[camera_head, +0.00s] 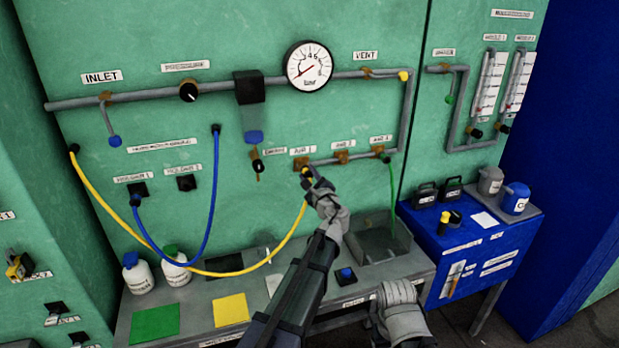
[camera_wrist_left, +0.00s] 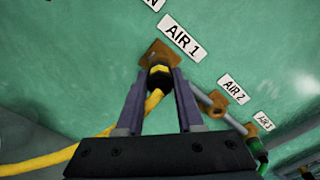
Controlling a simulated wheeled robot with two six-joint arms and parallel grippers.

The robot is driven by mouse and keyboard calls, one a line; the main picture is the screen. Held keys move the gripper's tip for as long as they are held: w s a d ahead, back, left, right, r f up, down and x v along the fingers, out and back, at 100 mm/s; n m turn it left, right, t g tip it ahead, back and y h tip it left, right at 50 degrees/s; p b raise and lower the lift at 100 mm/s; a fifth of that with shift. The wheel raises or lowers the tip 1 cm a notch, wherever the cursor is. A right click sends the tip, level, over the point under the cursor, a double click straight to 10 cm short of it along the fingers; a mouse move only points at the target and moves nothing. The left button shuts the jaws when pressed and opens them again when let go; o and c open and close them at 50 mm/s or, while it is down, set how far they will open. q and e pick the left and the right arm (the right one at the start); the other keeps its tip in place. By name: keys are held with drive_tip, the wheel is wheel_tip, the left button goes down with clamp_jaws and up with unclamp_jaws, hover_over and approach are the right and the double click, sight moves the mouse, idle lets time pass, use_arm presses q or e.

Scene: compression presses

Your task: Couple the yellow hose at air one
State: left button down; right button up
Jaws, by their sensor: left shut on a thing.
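The yellow hose (camera_head: 112,213) runs from the left end of the panel, sags over the bench and rises to my left gripper (camera_head: 308,176). In the left wrist view, my left gripper (camera_wrist_left: 167,80) is shut on the hose's dark and yellow end fitting (camera_wrist_left: 159,77). The fitting is at the brass air one outlet (camera_wrist_left: 158,53), beside the AIR 1 label (camera_wrist_left: 181,38). The fitting overlaps the outlet's face; whether it is seated cannot be told. The rest of the yellow hose (camera_wrist_left: 75,150) trails off to the lower left. My right gripper's fingers do not show.
The air 2 outlet (camera_wrist_left: 217,104) is to the right, and a green hose (camera_head: 391,200) hangs from the outlet beyond. A blue hose (camera_head: 212,190) loops at the left. A sink (camera_head: 385,262) and bottles (camera_head: 172,268) are below.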

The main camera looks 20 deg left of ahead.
use_arm(q)
drive_tip(key=shift+w+a, duration=0.3)
drive_tip(key=shift+w, duration=0.2)
drive_tip(key=shift+c, duration=2.3)
unclamp_jaws()
drive_tip(key=v, duration=0.8)
drive_tip(key=shift+w, duration=0.1)
